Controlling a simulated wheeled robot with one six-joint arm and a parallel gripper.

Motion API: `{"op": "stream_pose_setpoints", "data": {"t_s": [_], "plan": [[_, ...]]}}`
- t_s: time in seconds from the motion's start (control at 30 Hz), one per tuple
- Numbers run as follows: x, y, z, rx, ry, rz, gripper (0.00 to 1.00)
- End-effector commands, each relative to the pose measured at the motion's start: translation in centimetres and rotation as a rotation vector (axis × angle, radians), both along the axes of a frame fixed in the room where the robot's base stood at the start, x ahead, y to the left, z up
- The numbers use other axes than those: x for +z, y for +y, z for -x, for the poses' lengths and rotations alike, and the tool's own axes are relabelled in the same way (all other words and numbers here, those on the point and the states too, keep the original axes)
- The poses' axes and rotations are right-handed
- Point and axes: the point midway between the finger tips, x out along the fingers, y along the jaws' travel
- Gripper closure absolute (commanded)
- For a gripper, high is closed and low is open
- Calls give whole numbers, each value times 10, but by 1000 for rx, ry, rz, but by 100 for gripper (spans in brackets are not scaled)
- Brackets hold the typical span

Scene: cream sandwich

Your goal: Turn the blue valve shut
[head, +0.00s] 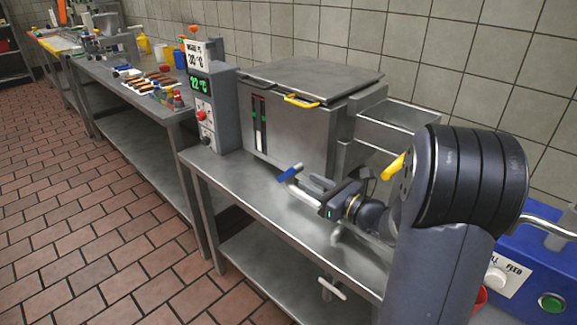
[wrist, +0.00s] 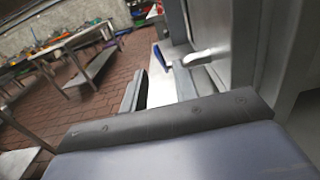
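The blue valve handle (head: 290,173) sits low at the front of a steel vat (head: 290,135) on the steel table. It points up to the right in the head view. My gripper (head: 301,186) is in front of the vat, with its two fingers apart and nothing seen between them. The blue handle is just beyond the fingertips; I cannot tell whether they touch it. In the wrist view, a blue patch (wrist: 158,55), probably the handle, shows past the open fingers (wrist: 155,78). The valve's body is mostly hidden.
The vat has a lid with a yellow handle (head: 301,101). A steel tray (head: 400,118) juts out at right. A blue machine (head: 535,270) is at lower right. Tiled floor is clear at left.

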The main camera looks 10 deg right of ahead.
Motion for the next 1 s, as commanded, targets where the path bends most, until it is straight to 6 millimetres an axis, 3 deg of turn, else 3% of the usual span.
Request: {"op": "stream_pose_setpoints", "data": {"t_s": [0.3, 0.5, 0.9, 1.0], "plan": [[-1, 35, -49, 7, -1, 3, 72], [-1, 50, -72, 4, 1, 3, 72], [0, 54, -79, 3, 1, 3, 72], [0, 54, -79, 3, 1, 3, 78]]}}
